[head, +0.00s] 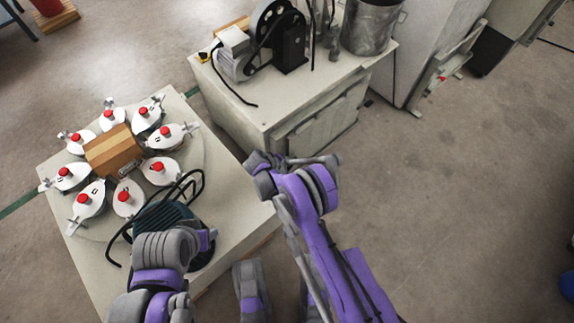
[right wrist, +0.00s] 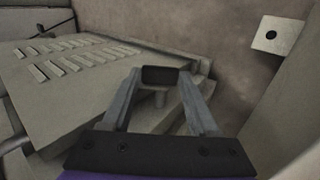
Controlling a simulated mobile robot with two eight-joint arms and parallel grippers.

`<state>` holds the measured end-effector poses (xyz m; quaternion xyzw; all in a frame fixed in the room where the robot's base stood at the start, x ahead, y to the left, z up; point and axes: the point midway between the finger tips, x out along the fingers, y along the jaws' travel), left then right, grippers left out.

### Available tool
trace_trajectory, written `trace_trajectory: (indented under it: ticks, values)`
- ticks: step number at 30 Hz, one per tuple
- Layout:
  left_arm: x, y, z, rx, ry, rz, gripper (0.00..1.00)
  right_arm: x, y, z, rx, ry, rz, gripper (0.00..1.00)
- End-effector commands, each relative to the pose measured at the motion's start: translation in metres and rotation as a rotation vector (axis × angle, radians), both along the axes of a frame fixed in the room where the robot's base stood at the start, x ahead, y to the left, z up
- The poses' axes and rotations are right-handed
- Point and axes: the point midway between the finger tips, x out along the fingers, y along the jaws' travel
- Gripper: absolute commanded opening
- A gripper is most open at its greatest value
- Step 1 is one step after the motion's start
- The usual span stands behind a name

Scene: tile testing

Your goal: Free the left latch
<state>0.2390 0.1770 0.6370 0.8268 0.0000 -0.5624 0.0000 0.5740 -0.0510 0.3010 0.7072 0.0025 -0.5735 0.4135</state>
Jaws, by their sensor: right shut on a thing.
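In the right wrist view, my right gripper (right wrist: 161,82) is shut on a small dark block (right wrist: 160,75), with a pale stub (right wrist: 160,98) under it. This may be the latch, but I cannot tell whether it is the left one. A tilted grey panel with rows of slots (right wrist: 75,65) lies to the left of the fingers. In the head view, my right arm reaches the near corner of the pale cabinet (head: 255,115); its fingers are hidden behind the wrist. My left arm is at the bottom, over the near edge of the left table, and its gripper is not visible.
The left table (head: 205,205) carries several white clamps with red knobs (head: 89,205) around a wooden block (head: 113,150). Black cable loops lie by my left arm. A motor with a belt wheel (head: 270,40) and a metal drum (head: 372,25) stand on the cabinet.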

Motion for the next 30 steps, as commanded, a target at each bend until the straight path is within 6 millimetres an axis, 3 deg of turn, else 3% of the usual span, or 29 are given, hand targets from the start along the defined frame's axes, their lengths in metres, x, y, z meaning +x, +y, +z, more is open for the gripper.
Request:
trace_trajectory:
  ticks: [7, 8, 12, 23, 30]
  values:
    - [0.000, 0.000, 0.000, 0.000, 0.000, 0.000, 0.50, 0.000, 0.000, 0.000, 0.000, 0.000, 0.001, 0.04]
    - [0.000, 0.000, 0.000, 0.000, 0.000, 0.000, 0.50, 0.000, 0.000, 0.000, 0.000, 0.000, 0.001, 0.63]
    - [0.000, 0.000, 0.000, 0.000, 0.000, 0.000, 0.50, 0.000, 0.000, 0.000, 0.000, 0.000, 0.001, 0.89]
    - [0.000, 0.000, 0.001, 0.000, 0.000, 0.000, 0.50, -0.001, 0.002, 0.003, 0.000, 0.001, 0.001, 0.90]
    - [-0.002, 0.000, 0.009, 0.000, 0.001, 0.000, 0.50, -0.015, 0.021, 0.037, 0.001, 0.002, 0.003, 0.90]
